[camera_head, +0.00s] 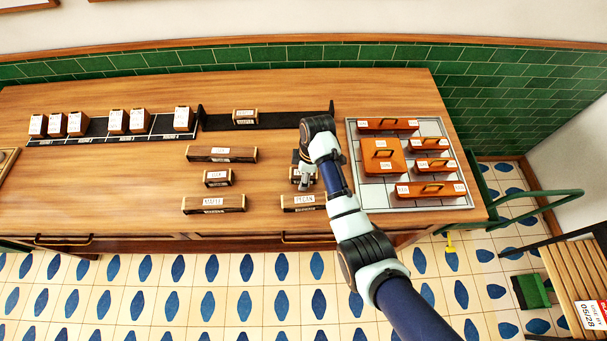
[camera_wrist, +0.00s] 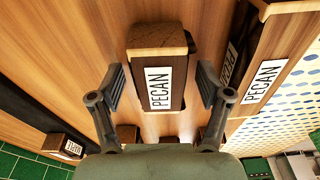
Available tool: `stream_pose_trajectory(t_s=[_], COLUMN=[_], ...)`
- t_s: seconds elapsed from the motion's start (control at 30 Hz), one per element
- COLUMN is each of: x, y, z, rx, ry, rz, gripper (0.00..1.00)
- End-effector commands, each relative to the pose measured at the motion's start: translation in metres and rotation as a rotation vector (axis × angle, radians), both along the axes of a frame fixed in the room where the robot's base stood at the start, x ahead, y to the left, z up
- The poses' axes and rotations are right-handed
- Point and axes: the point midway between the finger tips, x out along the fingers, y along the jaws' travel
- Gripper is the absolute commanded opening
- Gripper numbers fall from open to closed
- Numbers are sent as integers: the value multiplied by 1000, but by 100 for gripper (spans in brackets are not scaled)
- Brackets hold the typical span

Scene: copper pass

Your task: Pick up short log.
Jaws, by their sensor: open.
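A short dark log (camera_wrist: 178,36) with pale ends and a white PECAN label lies between the fingers of my gripper (camera_wrist: 161,84) in the wrist view. My gripper is open, with one finger on each side of the log and a visible gap to each. In the head view my gripper (camera_head: 305,184) is low over the wooden counter, and it and the arm mostly hide this log. A longer PECAN log (camera_head: 304,202) lies just in front of it. Another short log (camera_head: 218,177) lies to the left, between two long ones.
Long logs (camera_head: 221,154) and (camera_head: 214,204) lie left on the counter (camera_head: 120,190). A short block (camera_head: 245,117) sits in the black rack, with several upright blocks further left. A tray (camera_head: 453,204) with red-brown handled boxes is right of my arm.

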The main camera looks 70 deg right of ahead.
Motion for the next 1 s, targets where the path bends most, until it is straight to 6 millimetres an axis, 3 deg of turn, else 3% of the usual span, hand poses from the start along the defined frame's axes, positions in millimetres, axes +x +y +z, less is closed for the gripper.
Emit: stream_pose_trajectory(t_s=[0.07,0.4,0.73,0.87,1.0], x=[0,0,1,1,1], y=[0,0,-1,-1,-2], z=[0,0,4,25,66], rx=[0,0,-3,-4,-6], ry=[0,0,-2,-4,-4], rz=[0,0,-1,-1,0], gripper=[67,10,10,10,10])
